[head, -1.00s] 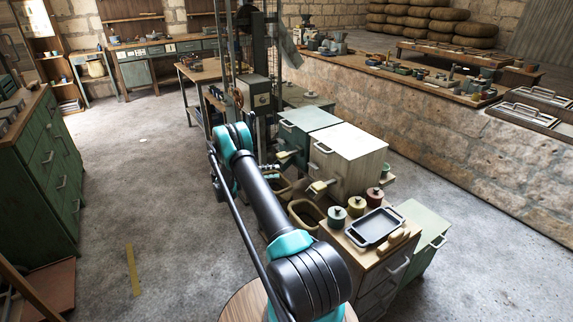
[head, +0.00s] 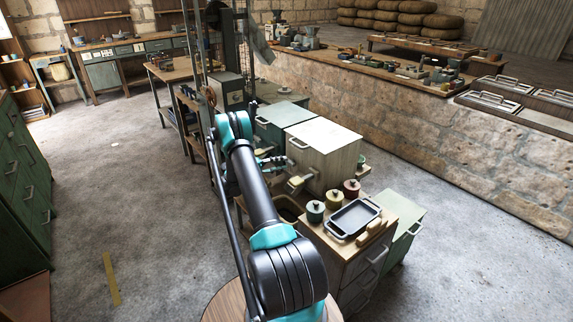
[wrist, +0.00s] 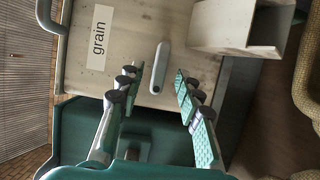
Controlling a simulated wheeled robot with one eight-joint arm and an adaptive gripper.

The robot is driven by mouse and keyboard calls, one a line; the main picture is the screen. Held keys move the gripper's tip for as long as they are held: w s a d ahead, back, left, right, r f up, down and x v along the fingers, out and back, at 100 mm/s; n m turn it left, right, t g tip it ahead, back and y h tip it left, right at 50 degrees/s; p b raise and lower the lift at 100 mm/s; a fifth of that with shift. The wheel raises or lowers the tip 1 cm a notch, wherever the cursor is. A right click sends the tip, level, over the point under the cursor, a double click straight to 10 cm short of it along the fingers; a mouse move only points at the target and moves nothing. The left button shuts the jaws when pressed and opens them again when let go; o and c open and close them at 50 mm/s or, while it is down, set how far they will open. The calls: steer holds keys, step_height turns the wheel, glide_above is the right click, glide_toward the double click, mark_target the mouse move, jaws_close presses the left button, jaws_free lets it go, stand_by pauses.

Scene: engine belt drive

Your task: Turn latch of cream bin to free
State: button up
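The cream bin (head: 322,147) stands in the middle of the head view. Its front fills the upper wrist view (wrist: 120,70), with a "grain" label (wrist: 99,38). The latch (wrist: 159,68) is a pale grey rounded bar on that front, nearly upright in the wrist picture and slightly tilted. My gripper (wrist: 158,82) is open, one finger on each side of the latch's lower end in the picture. I see no contact; the depth gap is unclear. In the head view my gripper (head: 273,162) is small, beside the bin's front, and the latch cannot be made out.
A green bin (head: 284,113) adjoins the cream one and shows dark in the wrist view (wrist: 70,130). A box-like spout (wrist: 235,25) juts from the cream front. A woven basket (wrist: 309,75) lies to the right. A cabinet with jars and a tray (head: 354,218) stands nearer me.

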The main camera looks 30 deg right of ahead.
mark_target(290, 162)
steer(key=shift+x, duration=1.35)
steer(key=shift+c, duration=0.2)
jaws_close()
